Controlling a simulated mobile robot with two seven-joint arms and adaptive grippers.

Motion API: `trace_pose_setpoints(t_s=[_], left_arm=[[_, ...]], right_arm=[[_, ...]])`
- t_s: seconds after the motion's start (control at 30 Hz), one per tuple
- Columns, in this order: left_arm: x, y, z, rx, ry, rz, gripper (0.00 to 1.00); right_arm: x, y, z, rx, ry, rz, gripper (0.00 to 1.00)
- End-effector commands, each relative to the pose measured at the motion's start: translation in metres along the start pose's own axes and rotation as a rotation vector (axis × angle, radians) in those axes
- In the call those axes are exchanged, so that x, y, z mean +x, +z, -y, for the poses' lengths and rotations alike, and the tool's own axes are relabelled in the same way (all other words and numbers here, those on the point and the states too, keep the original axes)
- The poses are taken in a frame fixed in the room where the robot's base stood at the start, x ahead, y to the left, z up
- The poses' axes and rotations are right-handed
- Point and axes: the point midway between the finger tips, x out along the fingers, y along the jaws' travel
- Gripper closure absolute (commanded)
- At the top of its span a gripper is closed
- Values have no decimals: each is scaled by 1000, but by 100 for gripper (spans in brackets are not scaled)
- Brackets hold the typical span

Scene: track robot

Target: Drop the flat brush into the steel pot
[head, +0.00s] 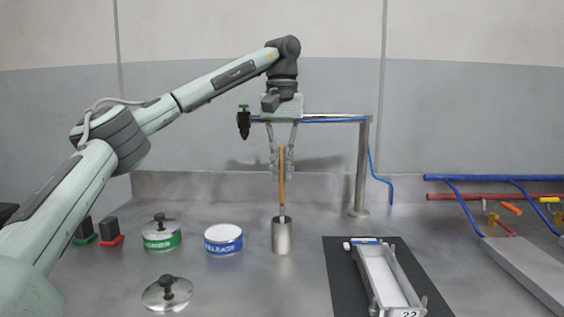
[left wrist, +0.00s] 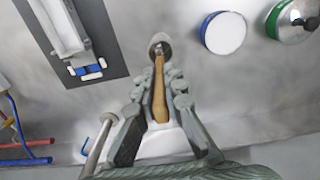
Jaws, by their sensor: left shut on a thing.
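The flat brush (head: 282,185) has a long wooden handle and hangs upright, pale end down. My left gripper (head: 282,165) points down and is shut on the handle, directly above the steel pot (head: 281,238). The pot is a plain open cylinder standing on the grey table. The brush's lower end meets the pot's rim in the head view; how deep it reaches inside I cannot tell. In the left wrist view the brush (left wrist: 159,95) lies between the fingers (left wrist: 158,92), its far end overlapping the pot's mouth (left wrist: 160,40). My right gripper is not in view.
Left of the pot stand a blue-and-white tin (head: 223,240), a green-banded lidded tin (head: 161,236) and a loose lid (head: 167,293). Right are a metal tray (head: 385,275) on a black mat (head: 340,262), a post (head: 362,170) with a horizontal arm, and coloured pipes (head: 490,197).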

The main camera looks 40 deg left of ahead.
Motion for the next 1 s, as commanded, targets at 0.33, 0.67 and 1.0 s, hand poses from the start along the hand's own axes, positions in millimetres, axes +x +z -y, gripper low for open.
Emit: trace_pose_setpoints(t_s=[0.33,0.67,1.0], left_arm=[[0,0,0,0,0,0,73],[0,0,0,0,0,0,66],[0,0,0,0,0,0,66]], right_arm=[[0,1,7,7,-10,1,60],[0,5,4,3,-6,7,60],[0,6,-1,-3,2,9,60]])
